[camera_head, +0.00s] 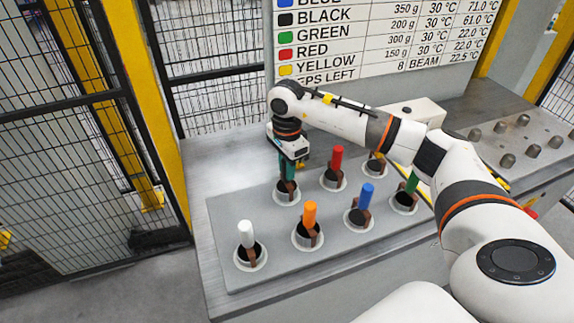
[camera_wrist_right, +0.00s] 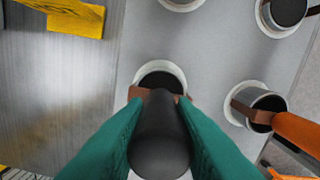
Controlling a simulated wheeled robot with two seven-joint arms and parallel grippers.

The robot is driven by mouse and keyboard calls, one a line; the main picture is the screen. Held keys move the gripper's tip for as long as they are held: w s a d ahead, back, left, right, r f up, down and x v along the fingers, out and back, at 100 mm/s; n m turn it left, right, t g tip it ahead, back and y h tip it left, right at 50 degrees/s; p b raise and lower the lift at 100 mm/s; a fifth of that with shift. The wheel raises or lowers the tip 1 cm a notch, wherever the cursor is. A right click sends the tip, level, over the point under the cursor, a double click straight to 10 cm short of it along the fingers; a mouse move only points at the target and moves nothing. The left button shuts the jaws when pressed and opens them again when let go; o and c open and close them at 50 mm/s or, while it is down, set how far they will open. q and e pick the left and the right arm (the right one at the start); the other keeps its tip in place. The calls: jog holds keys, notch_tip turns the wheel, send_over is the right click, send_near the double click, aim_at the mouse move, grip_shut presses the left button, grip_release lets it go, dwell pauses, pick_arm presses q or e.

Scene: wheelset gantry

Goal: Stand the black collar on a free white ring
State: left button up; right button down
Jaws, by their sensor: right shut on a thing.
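My right gripper (camera_head: 288,172) points down at the back-left ring of the grey plate. Its teal fingers are shut on the black collar's dark handle (camera_wrist_right: 160,135). A brown part of the collar (camera_head: 287,187) shows below the fingers, at the white ring (camera_head: 287,200). In the right wrist view this white ring (camera_wrist_right: 166,68) shows around a dark opening just beyond the handle. I cannot tell whether the collar rests in the ring or hangs just above it. My left gripper is not in view.
Other rings bear handles: white (camera_head: 246,234), orange (camera_head: 309,214), blue (camera_head: 366,196), green (camera_head: 411,183) and red (camera_head: 337,158). A yellow one (camera_head: 379,156) is partly behind my arm. A wall chart (camera_head: 380,35) hangs behind. A block with metal studs (camera_head: 530,140) stands at right.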

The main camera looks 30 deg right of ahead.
jog(key=shift+f, duration=0.15)
jog(key=c, duration=1.1)
grip_release()
jog(key=shift+c, duration=0.2)
jog(key=shift+r, duration=0.4)
notch_tip(320, 180, up, 11)
jog(key=b, duration=0.2)
jog(key=shift+r+b, duration=0.2)
jog(key=shift+b, duration=0.15)
